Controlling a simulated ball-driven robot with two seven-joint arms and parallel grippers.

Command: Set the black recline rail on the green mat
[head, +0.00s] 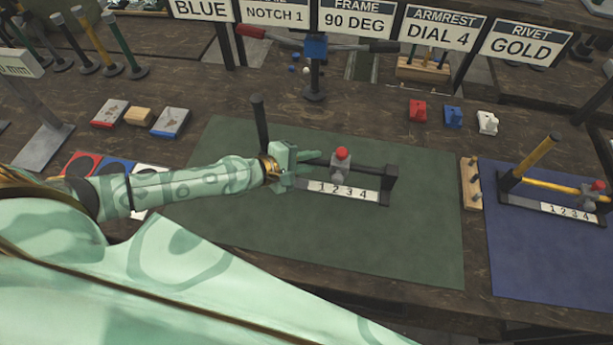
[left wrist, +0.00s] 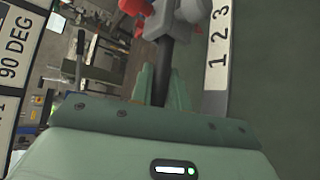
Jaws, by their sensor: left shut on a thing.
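The black recline rail (head: 370,170) is over the middle of the green mat (head: 400,245), with a white 1-2-3-4 scale along its front, a grey slider with a red knob (head: 342,153) and an upright black lever (head: 259,122) at its left. I cannot tell whether its base touches the mat. My left gripper (head: 308,163) is shut on the rail's bar, left of the slider. In the left wrist view the black bar (left wrist: 164,72) runs between the green fingers (left wrist: 165,88), with the slider just beyond. My right gripper is not in view.
A blue mat (head: 530,260) at the right holds a similar rail with a yellow bar (head: 560,186). A wooden peg block (head: 471,184) stands between the mats. Red, blue and white small blocks (head: 453,116) sit behind. The green mat's front is clear.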

